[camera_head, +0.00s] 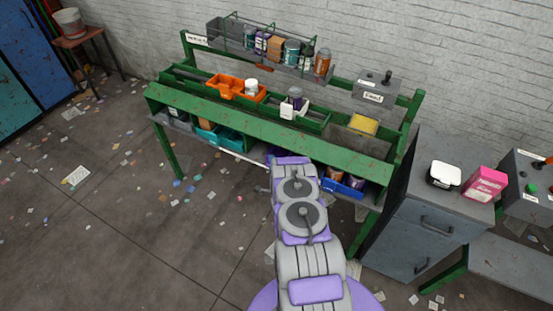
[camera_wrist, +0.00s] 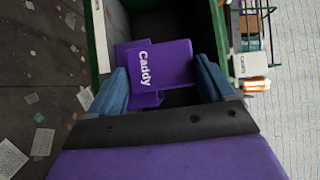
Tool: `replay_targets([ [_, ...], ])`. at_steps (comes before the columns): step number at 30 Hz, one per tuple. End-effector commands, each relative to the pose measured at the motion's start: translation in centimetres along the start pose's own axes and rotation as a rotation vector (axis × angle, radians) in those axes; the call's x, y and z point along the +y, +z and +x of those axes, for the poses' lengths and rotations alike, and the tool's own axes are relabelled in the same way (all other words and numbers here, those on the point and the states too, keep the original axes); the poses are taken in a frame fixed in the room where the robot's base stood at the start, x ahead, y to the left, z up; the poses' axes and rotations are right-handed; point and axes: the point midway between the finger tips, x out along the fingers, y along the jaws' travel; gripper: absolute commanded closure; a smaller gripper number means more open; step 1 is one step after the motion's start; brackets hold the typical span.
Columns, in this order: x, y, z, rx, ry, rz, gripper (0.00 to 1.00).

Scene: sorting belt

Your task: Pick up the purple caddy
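The purple caddy, marked "Caddy" (camera_wrist: 172,62), shows in the wrist view inside a dark compartment with a green edge. My gripper (camera_wrist: 163,74) has its two blue fingers spread wide, one on each side of the caddy. The left finger overlaps the caddy's edge in the picture; I cannot tell if either finger touches it. In the head view my arm reaches to the lower shelf of the green bench (camera_head: 270,127), and the arm hides my gripper and most or all of the caddy.
An orange bin (camera_head: 236,88) and a yellow item (camera_head: 363,125) are on the bench top. Teal bins (camera_head: 222,138) and a blue bin (camera_head: 343,189) sit on the lower shelf. A grey cabinet (camera_head: 425,215) stands at the right. Paper scraps litter the floor, which is open at the left.

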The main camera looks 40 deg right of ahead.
Motion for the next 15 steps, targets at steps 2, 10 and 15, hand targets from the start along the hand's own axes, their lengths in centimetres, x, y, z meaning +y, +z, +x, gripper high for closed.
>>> replay_targets([
  [2,0.05,-0.09,0.03,0.000,0.001,0.001,0.26],
  [10,0.16,-0.28,0.13,0.001,0.002,0.003,0.52],
  [15,0.22,-0.30,0.14,0.002,0.003,0.003,0.53],
])
